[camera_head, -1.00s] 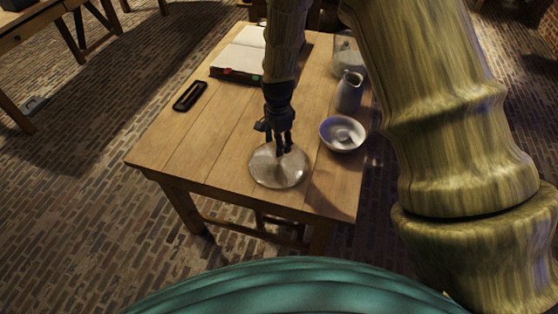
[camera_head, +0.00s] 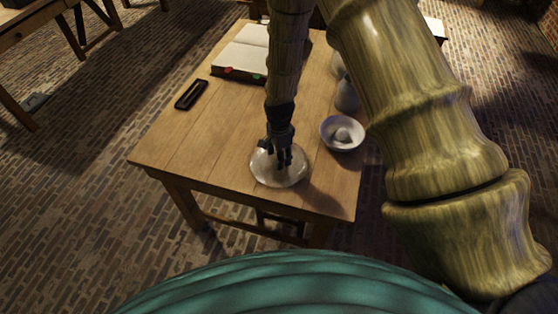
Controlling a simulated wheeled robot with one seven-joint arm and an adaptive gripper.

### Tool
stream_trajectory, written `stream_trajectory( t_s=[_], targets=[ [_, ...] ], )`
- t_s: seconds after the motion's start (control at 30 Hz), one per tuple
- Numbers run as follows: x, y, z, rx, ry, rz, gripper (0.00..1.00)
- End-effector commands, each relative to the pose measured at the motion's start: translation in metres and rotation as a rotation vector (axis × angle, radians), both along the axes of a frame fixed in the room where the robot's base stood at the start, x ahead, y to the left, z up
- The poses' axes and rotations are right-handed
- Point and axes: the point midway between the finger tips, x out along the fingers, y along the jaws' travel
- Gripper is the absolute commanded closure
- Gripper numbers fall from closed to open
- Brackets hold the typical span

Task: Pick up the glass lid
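The glass lid (camera_head: 266,174) is a round, pale, see-through disc lying near the front edge of the wooden table. My gripper (camera_head: 283,164) points down over the middle of the lid, its dark fingers at or just above the lid's centre. The fingers hide the lid's middle, so any knob there does not show. I cannot tell whether the fingers touch the lid or how far apart they are.
A white bowl (camera_head: 342,134) stands close to the right of the lid. A grey jug (camera_head: 347,97) is behind it, partly covered by my arm. The table's left front (camera_head: 190,147) is clear.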

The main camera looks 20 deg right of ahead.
Motion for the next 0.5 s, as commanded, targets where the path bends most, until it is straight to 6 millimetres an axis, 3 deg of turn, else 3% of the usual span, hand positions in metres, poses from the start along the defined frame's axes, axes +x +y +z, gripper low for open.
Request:
stream_trajectory(
  t_s=[0.27,0.5],
  targets=[
    [-0.0001,-0.0001,-0.0016,0.0,0.0,-0.001,0.47],
    [-0.0001,-0.0001,-0.0015,0.0,0.0,0.0,0.89]
  ],
)
